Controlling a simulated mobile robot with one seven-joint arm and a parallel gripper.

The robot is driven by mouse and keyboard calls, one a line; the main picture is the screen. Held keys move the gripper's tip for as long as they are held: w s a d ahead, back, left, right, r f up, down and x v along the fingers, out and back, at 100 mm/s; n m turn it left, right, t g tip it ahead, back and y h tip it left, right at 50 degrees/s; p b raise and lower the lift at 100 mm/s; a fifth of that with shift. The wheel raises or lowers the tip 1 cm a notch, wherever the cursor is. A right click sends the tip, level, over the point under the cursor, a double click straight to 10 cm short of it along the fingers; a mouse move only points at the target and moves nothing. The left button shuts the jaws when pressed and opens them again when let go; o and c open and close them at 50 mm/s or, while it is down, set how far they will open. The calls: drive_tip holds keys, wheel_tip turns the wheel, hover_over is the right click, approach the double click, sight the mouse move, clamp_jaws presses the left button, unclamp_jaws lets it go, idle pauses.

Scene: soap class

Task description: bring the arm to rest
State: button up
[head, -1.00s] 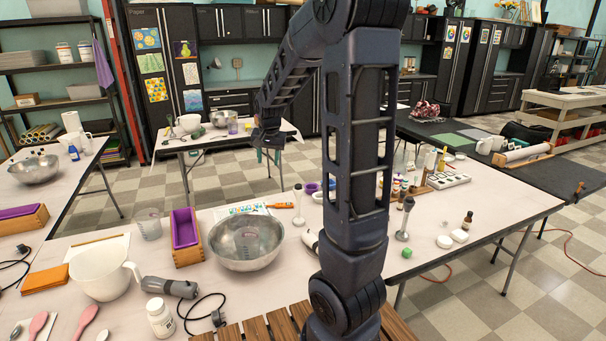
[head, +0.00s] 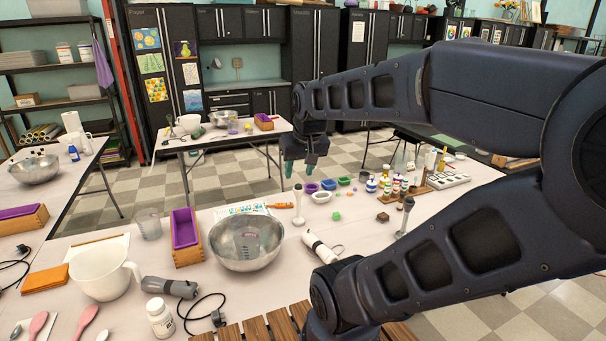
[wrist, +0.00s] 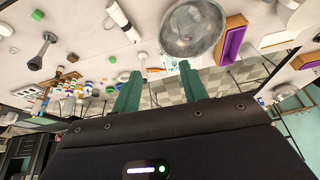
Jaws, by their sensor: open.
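My gripper (head: 302,169) is in the air over the far side of the near table, in the head view, pointing down. Its green fingers stand apart with nothing between them, as the wrist view (wrist: 158,90) also shows. My arm is bent, reaching up at the right and then across to the left. The gripper touches nothing that I can see. Below and beyond the fingers, the wrist view shows the tabletop's edge and the checkered floor.
The near table holds a metal bowl (head: 247,243), a purple-lined wooden mold (head: 186,237), a white pitcher (head: 101,276), a stick blender (head: 405,216) and several small bottles (head: 390,184). Another table (head: 222,140) stands behind. Checkered floor lies between the tables.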

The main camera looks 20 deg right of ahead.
drive_tip(key=shift+s+f, duration=0.2)
drive_tip(key=shift+s, duration=1.05)
